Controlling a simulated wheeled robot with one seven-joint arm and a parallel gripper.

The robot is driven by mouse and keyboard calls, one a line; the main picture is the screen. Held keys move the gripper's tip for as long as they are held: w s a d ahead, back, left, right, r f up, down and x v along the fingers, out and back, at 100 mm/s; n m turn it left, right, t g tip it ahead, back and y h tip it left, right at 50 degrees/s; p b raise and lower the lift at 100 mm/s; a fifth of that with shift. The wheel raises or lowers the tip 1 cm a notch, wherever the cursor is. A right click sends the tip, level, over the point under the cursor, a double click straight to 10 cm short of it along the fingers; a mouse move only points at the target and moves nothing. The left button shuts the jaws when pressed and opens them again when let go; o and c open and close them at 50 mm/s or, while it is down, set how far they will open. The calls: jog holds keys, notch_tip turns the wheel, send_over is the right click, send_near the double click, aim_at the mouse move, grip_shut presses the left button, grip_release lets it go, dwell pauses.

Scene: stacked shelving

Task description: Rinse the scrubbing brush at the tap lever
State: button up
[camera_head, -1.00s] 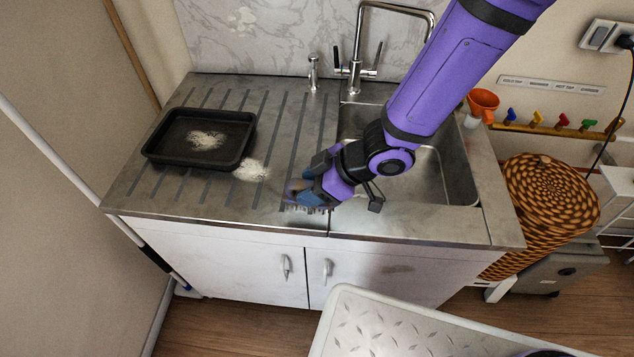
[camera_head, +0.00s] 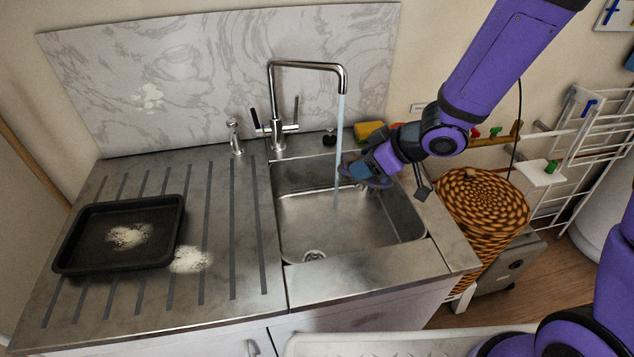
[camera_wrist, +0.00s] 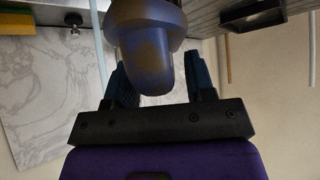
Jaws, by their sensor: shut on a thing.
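The chrome tap (camera_head: 308,66) arches over the sink, with a black-tipped lever (camera_head: 255,118) on the left of its base. A stream of water (camera_head: 340,130) runs from its spout into the basin. My gripper (camera_head: 368,170) is over the basin, just right of the stream. It is shut on the scrubbing brush, whose rounded dark blue-brown body (camera_wrist: 148,55) shows between the fingers in the wrist view.
The steel basin (camera_head: 300,225) is otherwise empty. A black tray (camera_head: 80,262) with white powder and a powder patch (camera_head: 190,259) lie on the draining board. A yellow sponge (camera_head: 369,130) sits behind the sink. A wicker basket (camera_head: 480,200) stands to the right.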

jog(key=shift+w+d+r+m+t+h, duration=0.2)
jog(key=shift+w+d+m, duration=0.1)
jog(key=shift+d, duration=0.3)
jog(key=shift+w+d+r+m+t+h, duration=0.1)
jog(key=shift+w+d+r+m, duration=0.15)
jog(key=shift+d, duration=0.3)
jog(key=w+a+f, duration=0.1)
jog(key=w, duration=0.6)
jog(key=w+a+f, duration=0.1)
jog(key=w+a, duration=0.1)
jog(key=w, duration=0.5)
jog(key=shift+f, duration=0.4)
jog(key=shift+d, duration=0.2)
jog(key=shift+d, duration=0.35)
jog(key=shift+a, duration=0.15)
jog(key=shift+s+a, duration=0.1)
jog(key=shift+a, duration=0.3)
jog(key=shift+s, duration=0.1)
